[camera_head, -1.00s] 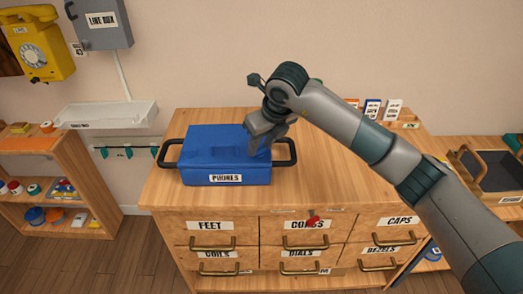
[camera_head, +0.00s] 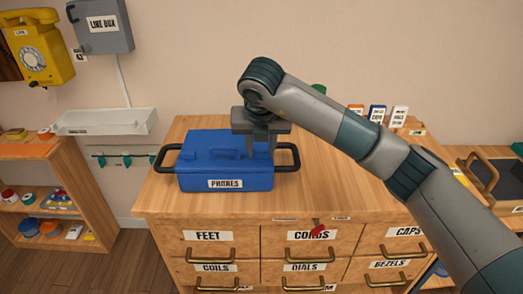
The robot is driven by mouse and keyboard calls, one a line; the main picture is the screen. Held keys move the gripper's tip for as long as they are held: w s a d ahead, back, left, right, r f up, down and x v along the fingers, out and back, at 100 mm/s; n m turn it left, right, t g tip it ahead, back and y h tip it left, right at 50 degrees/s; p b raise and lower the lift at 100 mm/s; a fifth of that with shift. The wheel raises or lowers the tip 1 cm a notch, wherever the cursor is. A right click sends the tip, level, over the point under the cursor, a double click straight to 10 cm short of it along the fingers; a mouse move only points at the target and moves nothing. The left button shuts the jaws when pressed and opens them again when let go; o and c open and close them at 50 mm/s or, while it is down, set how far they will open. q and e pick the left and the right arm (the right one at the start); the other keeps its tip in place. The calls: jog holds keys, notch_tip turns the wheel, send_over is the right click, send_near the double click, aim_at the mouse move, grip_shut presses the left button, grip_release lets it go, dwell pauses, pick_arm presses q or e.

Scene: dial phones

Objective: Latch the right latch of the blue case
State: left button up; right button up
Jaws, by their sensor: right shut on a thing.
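The blue case (camera_head: 225,163) stands on the wooden drawer cabinet, lid down, with a label on its front and a black handle at each end. My right gripper (camera_head: 262,146) points down at the right end of the case lid, near the right handle (camera_head: 288,158). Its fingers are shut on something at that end. The right latch is hidden behind the fingers, so its position cannot be told. My left gripper is not in view.
The cabinet top (camera_head: 340,185) is clear right of the case. Small cards (camera_head: 377,115) stand at its back right. A red object (camera_head: 318,229) sticks out at the front drawers. A white tray (camera_head: 105,122) is on the left wall.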

dwell(0.3)
jog(key=o, duration=1.1)
jog(key=shift+r, duration=0.1)
jog(key=shift+s+r, duration=0.2)
jog(key=shift+r, duration=0.3)
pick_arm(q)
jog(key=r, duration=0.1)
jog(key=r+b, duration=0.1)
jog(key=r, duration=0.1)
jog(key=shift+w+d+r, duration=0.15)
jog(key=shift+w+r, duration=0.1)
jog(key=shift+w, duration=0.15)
pick_arm(e)
jog(key=v, duration=1.6)
jog(key=shift+r, duration=0.1)
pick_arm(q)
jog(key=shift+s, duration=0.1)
